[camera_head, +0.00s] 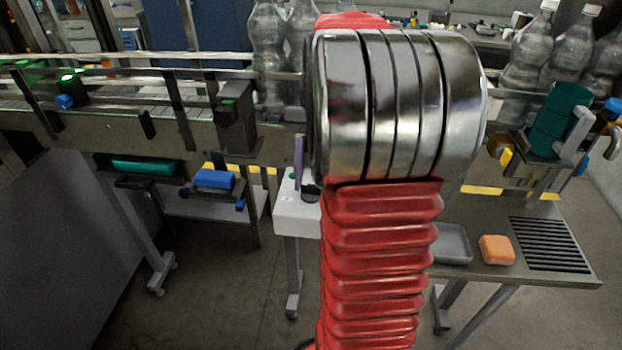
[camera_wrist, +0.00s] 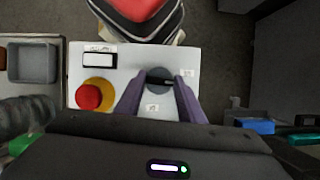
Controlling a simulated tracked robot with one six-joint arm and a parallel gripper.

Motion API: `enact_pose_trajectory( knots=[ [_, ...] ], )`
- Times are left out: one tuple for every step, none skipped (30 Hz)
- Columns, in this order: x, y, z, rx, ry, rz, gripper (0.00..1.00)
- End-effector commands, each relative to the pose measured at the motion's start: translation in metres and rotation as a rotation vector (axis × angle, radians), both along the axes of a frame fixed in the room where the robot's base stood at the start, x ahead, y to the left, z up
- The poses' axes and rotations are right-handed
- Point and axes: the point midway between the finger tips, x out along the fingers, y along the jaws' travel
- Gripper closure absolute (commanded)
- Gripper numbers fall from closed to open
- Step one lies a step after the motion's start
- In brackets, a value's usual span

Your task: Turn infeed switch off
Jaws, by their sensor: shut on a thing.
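The infeed switch is a dark round knob (camera_wrist: 159,74) with a black bar across it, on a white control box (camera_wrist: 205,62). In the wrist view, the two purple fingers of my gripper (camera_wrist: 161,83) reach onto the knob from either side and are shut on it. The bar lies roughly crosswise between the fingertips, which partly hide the knob. In the head view, the white box (camera_head: 297,217) stands left of my red arm, with one purple finger (camera_head: 298,158) above it. Small labels beside the knob are too small to read.
A red emergency button (camera_wrist: 88,96) on a yellow collar sits left of the knob, below a white, black-framed plate (camera_wrist: 99,60). The conveyor (camera_head: 150,130) runs behind the box. A grey tray (camera_head: 453,244) and an orange block (camera_head: 497,249) are on the table at right.

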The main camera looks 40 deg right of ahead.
Motion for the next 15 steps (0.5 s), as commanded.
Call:
enact_pose_trajectory(
  knots=[
    [-0.0018, 0.0009, -0.0018, 0.003, 0.009, 0.024, 0.87],
    [-0.0018, 0.0009, -0.0018, 0.003, 0.009, 0.037, 0.87],
    [-0.0019, 0.0008, -0.0018, 0.003, 0.009, 0.053, 0.87],
    [-0.0020, 0.0007, -0.0018, 0.003, 0.010, 0.063, 0.87],
    [-0.0021, 0.0008, -0.0017, 0.004, 0.009, 0.072, 0.87],
    [-0.0021, 0.0008, -0.0017, 0.004, 0.009, 0.083, 0.87],
    [-0.0020, 0.0009, -0.0017, 0.004, 0.009, 0.088, 0.87],
    [-0.0020, 0.0009, -0.0017, 0.004, 0.009, 0.093, 0.87],
    [-0.0020, 0.0009, -0.0017, 0.004, 0.009, 0.097, 0.87],
    [-0.0020, 0.0009, -0.0017, 0.004, 0.009, 0.101, 0.87],
    [-0.0020, 0.0009, -0.0017, 0.004, 0.009, 0.103, 0.87],
    [-0.0021, 0.0008, -0.0017, 0.005, 0.010, 0.104, 0.87],
    [-0.0021, 0.0008, -0.0017, 0.005, 0.009, 0.105, 0.87],
    [-0.0021, 0.0008, -0.0017, 0.004, 0.009, 0.105, 0.87],
    [-0.0021, 0.0009, -0.0018, 0.004, 0.010, 0.105, 0.87]
  ],
)
